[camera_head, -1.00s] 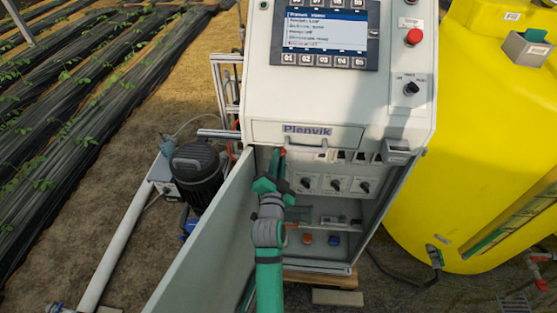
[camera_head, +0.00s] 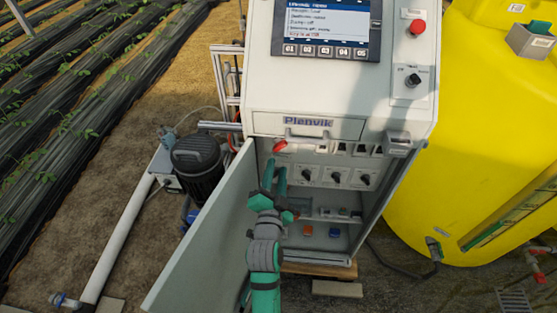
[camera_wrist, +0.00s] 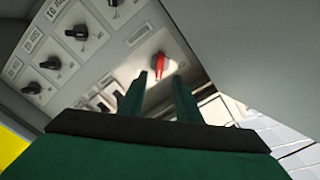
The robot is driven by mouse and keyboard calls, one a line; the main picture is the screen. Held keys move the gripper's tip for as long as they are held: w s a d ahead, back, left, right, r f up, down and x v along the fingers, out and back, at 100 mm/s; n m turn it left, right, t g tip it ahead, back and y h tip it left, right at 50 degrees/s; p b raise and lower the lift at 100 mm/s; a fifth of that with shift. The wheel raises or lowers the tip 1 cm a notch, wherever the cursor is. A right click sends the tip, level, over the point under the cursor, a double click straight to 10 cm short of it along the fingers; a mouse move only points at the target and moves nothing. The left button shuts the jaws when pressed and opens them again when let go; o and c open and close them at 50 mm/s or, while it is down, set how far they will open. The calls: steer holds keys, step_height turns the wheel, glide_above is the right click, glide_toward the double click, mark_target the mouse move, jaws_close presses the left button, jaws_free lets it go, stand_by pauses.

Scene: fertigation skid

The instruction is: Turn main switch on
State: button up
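A red rotary handle (camera_head: 279,146), which looks like the main switch, sits at the upper left inside the open lower cabinet. In the head view its handle lies diagonally. It also shows in the wrist view (camera_wrist: 158,65), just beyond the fingertips. My gripper (camera_head: 275,168) is just below the handle in the head view, and a small gap shows between them. In the wrist view the two green fingers (camera_wrist: 160,88) stand apart with nothing between them. Any on or off marking by the handle is too small to read.
The cabinet door (camera_head: 205,240) stands open left of my arm. Several black rotary knobs (camera_head: 334,177) sit right of the red handle. A lit display (camera_head: 327,25) and a red button (camera_head: 418,27) are above. A yellow tank (camera_head: 470,150) stands at right, a dark pump (camera_head: 198,165) at left.

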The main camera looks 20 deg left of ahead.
steer(key=shift+s+d, duration=0.15)
steer(key=shift+s, duration=0.55)
steer(key=shift+s+d, duration=0.15)
steer(key=shift+s, duration=0.55)
steer(key=s+d+f+n+g+h, duration=0.15)
steer(key=s+d+f, duration=0.25)
steer(key=s, duration=0.4)
steer(key=s+d+f+n, duration=0.2)
steer(key=s+d+f, duration=0.15)
steer(key=s, duration=0.55)
steer(key=s+d+f+n+h, duration=0.1)
steer(key=s+d+f+n, duration=0.2)
steer(key=s, duration=0.5)
steer(key=s+d+r, duration=0.2)
steer(key=s+d, duration=0.3)
steer(key=s, duration=0.6)
steer(key=shift+g+h, duration=0.35)
steer(key=shift+h, duration=0.1)
steer(key=shift+a+n, duration=0.15)
steer(key=shift+n, duration=0.1)
